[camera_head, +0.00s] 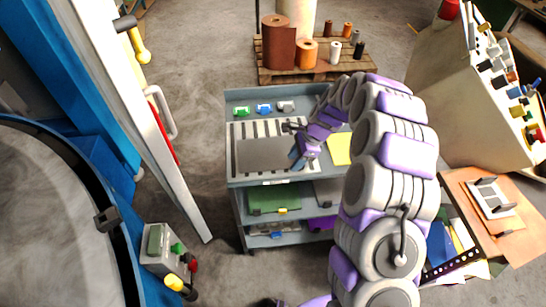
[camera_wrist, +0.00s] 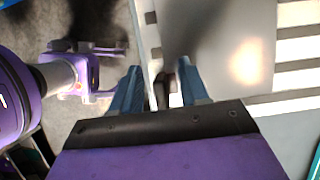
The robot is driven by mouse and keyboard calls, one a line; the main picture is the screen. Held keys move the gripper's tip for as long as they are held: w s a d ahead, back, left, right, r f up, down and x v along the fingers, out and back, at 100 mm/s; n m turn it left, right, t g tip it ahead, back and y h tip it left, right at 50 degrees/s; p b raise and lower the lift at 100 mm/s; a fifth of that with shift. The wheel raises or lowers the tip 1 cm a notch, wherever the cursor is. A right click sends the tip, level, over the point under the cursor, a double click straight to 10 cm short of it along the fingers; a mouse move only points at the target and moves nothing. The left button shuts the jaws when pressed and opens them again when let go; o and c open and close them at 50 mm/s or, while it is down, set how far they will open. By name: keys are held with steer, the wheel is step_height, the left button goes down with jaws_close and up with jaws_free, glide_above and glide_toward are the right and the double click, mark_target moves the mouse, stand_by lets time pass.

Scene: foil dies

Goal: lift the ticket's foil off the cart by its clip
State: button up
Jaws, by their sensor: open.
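The cart (camera_head: 233,176) is blue-grey with a top deck and shelves below. A plain grey foil sheet (camera_head: 262,156) lies on the slotted top deck; it also shows in the wrist view (camera_wrist: 232,70). A green foil (camera_head: 262,198) with a yellow clip (camera_head: 282,211) lies on the shelf below. A yellow sheet (camera_head: 341,149), perhaps the ticket, lies right of my gripper. My gripper (camera_head: 297,160) is open, low over the grey foil's front right part. In the wrist view, my fingers (camera_wrist: 161,78) straddle a small dark part, possibly a clip; I cannot tell.
Green (camera_head: 241,111), blue (camera_head: 264,109) and grey (camera_head: 286,106) clips line the deck's back. A grey foil (camera_head: 328,191) and a purple one (camera_head: 322,223) sit lower right. A pallet (camera_head: 330,72) with rolls stands behind; a blue machine (camera_head: 97,60) is left, a workbench (camera_head: 500,215) right.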

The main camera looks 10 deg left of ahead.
steer(key=shift+s+d+f, duration=0.1)
steer(key=shift+d+f, duration=0.15)
steer(key=shift+f, duration=0.25)
steer(key=shift+d, duration=0.3)
steer(key=shift+a+f, duration=0.1)
steer(key=shift+a, duration=0.7)
steer(key=c, duration=0.3)
steer(key=shift+a, duration=0.25)
steer(key=c, duration=0.3)
steer(key=shift+d, duration=0.25)
steer(key=shift+c, duration=0.8)
steer(key=shift+d, duration=0.6)
jaws_close()
